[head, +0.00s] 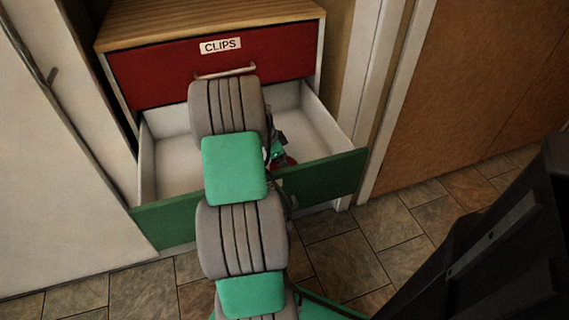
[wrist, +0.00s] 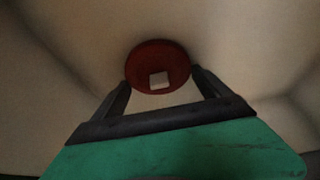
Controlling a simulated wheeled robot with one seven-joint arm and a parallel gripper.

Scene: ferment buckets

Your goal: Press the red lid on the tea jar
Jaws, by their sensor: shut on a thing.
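A round red lid (wrist: 140,77) with a pale square on its face shows in the wrist view. My gripper (wrist: 160,78) has one dark finger at each side of the lid and is shut on it. In the head view my gripper (head: 278,152) is inside the open green-fronted drawer (head: 325,178), mostly hidden behind my arm. A small red part of the lid (head: 289,161) shows beside it. Pale drawer surfaces surround the lid in the wrist view. I cannot tell whether the lid touches the drawer floor. No tea jar can be made out in either view.
A shut red drawer (head: 150,75) labelled CLIPS, with a bar handle (head: 225,72), sits above the open drawer under a wooden top (head: 200,22). The visible drawer floor looks bare. White door at left, brown door (head: 480,80) at right. Tiled floor (head: 350,250) is clear in front.

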